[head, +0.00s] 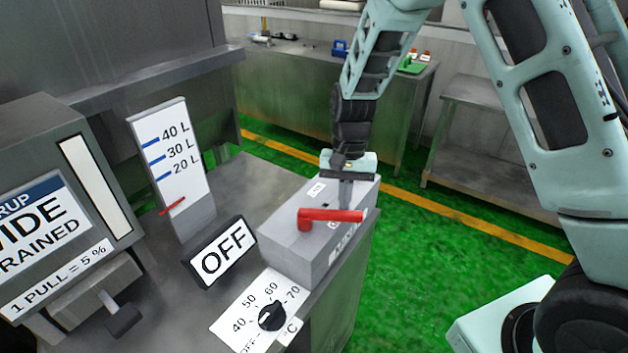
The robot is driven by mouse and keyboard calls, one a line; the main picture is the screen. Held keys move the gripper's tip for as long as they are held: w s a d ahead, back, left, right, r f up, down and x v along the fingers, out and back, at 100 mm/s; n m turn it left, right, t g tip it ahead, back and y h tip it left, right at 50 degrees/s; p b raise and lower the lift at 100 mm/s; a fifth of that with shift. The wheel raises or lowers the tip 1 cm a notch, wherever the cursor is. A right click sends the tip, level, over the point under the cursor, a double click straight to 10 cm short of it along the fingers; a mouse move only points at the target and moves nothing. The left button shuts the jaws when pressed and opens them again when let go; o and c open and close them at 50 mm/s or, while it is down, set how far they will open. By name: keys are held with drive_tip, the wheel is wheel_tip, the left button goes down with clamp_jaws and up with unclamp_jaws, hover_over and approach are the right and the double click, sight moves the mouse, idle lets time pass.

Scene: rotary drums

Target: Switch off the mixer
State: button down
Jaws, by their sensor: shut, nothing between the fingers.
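A grey box (285,247) stands on the steel counter's right side, with a partly hidden front label that seems to start with "M". A red lever (330,215) lies across its top, its round pivot at the left and its arm pointing right. My gripper (345,200) is shut and empty, pointing down over the box just behind the lever's arm. Whether the fingertips touch the lever or box I cannot tell. Small white labels on the box are partly covered by the gripper and lever. A sign reading OFF (222,252) stands left of the box.
A black temperature dial (271,317) sits in front of the box. A level gauge (172,160) with a red pointer stands behind the sign. A syrup dispenser (50,225) fills the left. The green floor (430,270) right of the counter is clear.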

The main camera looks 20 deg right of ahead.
drive_tip(key=s+m, duration=0.2)
drive_tip(key=shift+a+m+y, duration=0.25)
drive_tip(key=shift+m+y, duration=0.05)
drive_tip(key=shift+m, duration=0.1)
drive_tip(key=shift+s+a+m+t+y, duration=0.2)
drive_tip(key=shift+s+a+m, duration=0.1)
drive_tip(key=shift+s+m, duration=0.4)
drive_tip(key=shift+s+a+m+t+y, duration=0.1)
drive_tip(key=shift+s+a+m+t, duration=0.25)
drive_tip(key=shift+m, duration=0.55)
drive_tip(key=shift+d, duration=0.1)
drive_tip(key=w+d+r+b, duration=0.1)
drive_tip(key=w+d+r, duration=0.2)
drive_tip(key=r, duration=0.6)
drive_tip(key=shift+w+d+r, duration=0.35)
drive_tip(key=shift+d+r, duration=0.05)
drive_tip(key=shift+d, duration=0.7)
